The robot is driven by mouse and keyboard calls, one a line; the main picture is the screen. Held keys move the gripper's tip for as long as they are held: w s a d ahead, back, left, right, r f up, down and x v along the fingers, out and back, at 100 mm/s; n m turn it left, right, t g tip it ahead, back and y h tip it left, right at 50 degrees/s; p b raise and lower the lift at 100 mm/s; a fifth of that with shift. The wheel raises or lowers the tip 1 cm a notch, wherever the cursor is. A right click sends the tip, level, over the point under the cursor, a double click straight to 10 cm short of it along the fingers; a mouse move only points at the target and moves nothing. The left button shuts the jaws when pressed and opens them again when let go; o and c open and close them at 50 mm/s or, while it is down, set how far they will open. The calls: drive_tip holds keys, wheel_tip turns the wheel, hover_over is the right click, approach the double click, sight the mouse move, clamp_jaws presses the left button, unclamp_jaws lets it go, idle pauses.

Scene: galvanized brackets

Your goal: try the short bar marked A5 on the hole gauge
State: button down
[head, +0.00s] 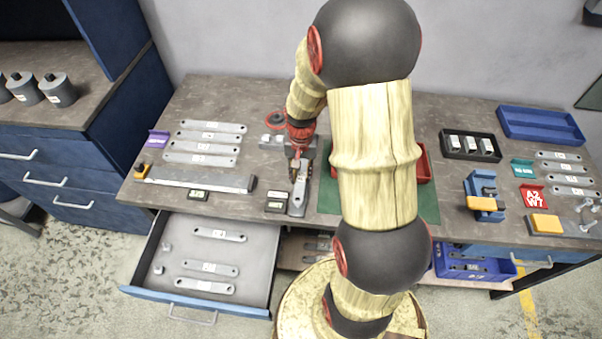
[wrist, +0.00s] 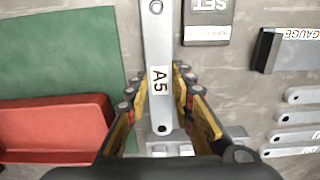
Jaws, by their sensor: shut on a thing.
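The short bar marked A5 (head: 297,204) is a flat grey strip with a hole at each end. My gripper (head: 299,170) is shut on the bar, with one finger on each side, and points down at the bench. Whether the bar touches the bench I cannot tell. A low grey fixture with raised blocks (head: 272,142) stands just behind the gripper; it also shows below the bar in the wrist view (wrist: 165,143). I cannot tell if it is the hole gauge.
A black block labelled SET (wrist: 207,22) stands beside the bar. A long grey tool (head: 200,179) lies left, near a GAUGE label (wrist: 301,33). Several bars (head: 205,144) lie behind it. A green mat (head: 330,195) and red tray (head: 424,165) are right. An open drawer (head: 160,290) juts out front.

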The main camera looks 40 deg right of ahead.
drive_tip(key=shift+f+b, duration=0.75)
drive_tip(key=shift+f, duration=0.5)
idle(1.8)
drive_tip(key=c, duration=1.5)
unclamp_jaws()
drive_tip(key=shift+o, duration=0.2)
wheel_tip(320, 180, up, 12)
drive_tip(key=s+a+r+n+t, duration=0.2)
drive_tip(key=s+a+r+n, duration=0.2)
drive_tip(key=s+a+r, duration=0.2)
drive_tip(key=s+a+r+n+t, duration=0.3)
drive_tip(key=s+a+r+n, duration=0.2)
drive_tip(key=a+r, duration=0.6)
drive_tip(key=a, duration=0.3)
drive_tip(key=shift+s+n+t, duration=0.3)
drive_tip(key=shift+s, duration=0.1)
